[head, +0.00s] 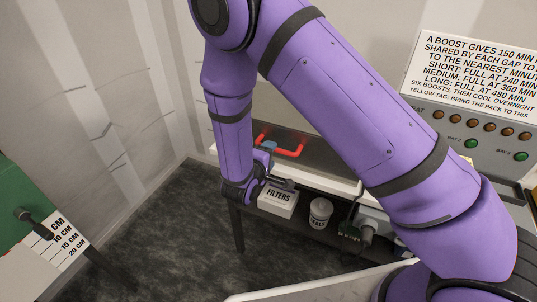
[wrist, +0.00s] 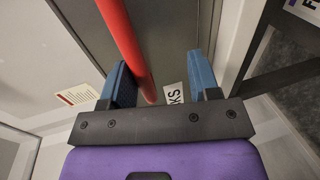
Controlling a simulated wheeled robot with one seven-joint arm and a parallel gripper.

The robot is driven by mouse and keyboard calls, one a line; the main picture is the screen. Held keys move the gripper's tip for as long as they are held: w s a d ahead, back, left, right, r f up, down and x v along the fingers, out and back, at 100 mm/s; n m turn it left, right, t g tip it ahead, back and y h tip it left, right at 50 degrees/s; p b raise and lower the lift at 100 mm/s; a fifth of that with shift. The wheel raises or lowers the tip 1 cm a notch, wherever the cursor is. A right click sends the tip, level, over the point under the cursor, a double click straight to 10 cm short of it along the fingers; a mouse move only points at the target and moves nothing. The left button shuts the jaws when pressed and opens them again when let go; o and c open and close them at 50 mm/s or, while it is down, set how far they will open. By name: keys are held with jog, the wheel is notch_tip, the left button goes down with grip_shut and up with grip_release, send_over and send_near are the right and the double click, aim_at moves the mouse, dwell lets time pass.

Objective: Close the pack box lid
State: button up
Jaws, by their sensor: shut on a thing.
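A red bar handle (head: 290,152) is fixed to a dark grey-brown panel (head: 325,153), which I take to be the pack box lid. In the wrist view the red bar (wrist: 126,45) runs between my blue fingers, close to the left one, over the grey panel (wrist: 178,45). A white label ending in "KS" (wrist: 174,94) shows beside the bar. My gripper (head: 268,147) is at the left end of the handle in the head view and is shut on it; it also shows in the wrist view (wrist: 160,68). My arm hides much of the box, and I cannot tell the lid's angle.
Below the panel, a shelf holds a white FILTERS box (head: 277,201) and a white labelled tub (head: 320,212). A sign (head: 475,70) and lamp panel (head: 480,130) stand at right. A green unit with a centimetre scale (head: 60,245) is at left. The dark floor between is clear.

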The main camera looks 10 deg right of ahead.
jog(key=shift+s+f, duration=0.1)
jog(key=v, duration=1)
jog(key=shift+s+a, duration=0.25)
jog(key=shift+r, duration=0.25)
